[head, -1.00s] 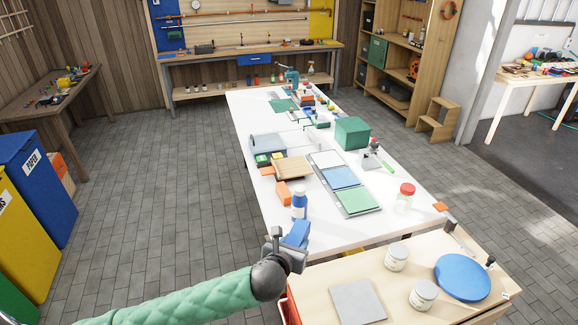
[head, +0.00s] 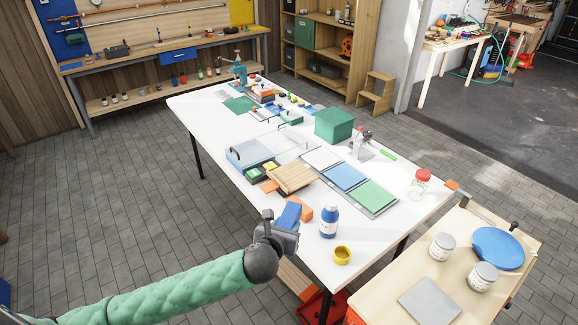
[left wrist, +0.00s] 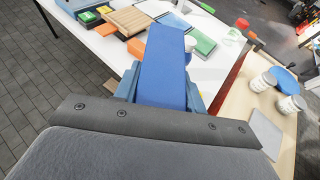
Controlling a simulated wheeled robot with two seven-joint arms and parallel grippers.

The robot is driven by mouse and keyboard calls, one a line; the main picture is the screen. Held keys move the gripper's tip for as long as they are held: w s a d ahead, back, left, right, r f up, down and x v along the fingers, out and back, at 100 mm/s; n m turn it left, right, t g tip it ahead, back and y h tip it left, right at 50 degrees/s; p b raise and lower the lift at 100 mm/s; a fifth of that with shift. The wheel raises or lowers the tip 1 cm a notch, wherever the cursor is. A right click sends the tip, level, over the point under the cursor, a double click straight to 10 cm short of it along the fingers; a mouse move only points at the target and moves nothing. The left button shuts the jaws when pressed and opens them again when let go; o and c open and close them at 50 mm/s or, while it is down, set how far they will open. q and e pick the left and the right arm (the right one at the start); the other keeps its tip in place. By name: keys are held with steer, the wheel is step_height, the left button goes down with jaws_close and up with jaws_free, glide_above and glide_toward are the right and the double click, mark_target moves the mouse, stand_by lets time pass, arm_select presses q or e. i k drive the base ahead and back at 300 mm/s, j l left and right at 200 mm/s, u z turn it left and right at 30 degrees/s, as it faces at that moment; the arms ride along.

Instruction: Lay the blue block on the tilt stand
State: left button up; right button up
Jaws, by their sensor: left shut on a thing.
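My left gripper (head: 284,236) is shut on the blue block (head: 289,214) and holds it over the near left edge of the white table (head: 232,198). In the left wrist view the block (left wrist: 163,68) sticks out ahead from between the blue fingers, pointing towards the table. A tan slatted wooden piece (head: 291,177), seemingly sloped, sits on the table beyond the block; I cannot tell for sure if it is the tilt stand. It also shows at the top of the left wrist view (left wrist: 130,18). My right gripper is not in view.
An orange block (head: 305,211), a blue bottle (head: 329,222) and a yellow cup (head: 342,255) stand near the held block. A tray with white, blue and green panels (head: 376,195) lies to the right. A grey clear-lidded box (head: 250,152) is farther back.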

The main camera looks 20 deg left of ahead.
mark_target(291, 175)
steer(key=i+j+z, duration=0.15)
steer(key=j, duration=0.4)
steer(key=i+j+z, duration=0.15)
steer(key=j, duration=0.45)
steer(key=j+z, duration=0.15)
steer(key=j, duration=0.4)
steer(key=i+j+z, duration=0.1)
steer(key=j, duration=0.55)
steer(key=j+z, duration=0.1)
steer(key=j, duration=0.35)
steer(key=k+j+z, duration=0.15)
steer(key=j, duration=0.3)
steer(key=k+j+z, duration=0.1)
steer(key=j, duration=0.3)
steer(key=k+j+z, duration=0.1)
steer(key=j, duration=0.35)
steer(key=k+j+z, duration=0.15)
steer(key=j, duration=0.25)
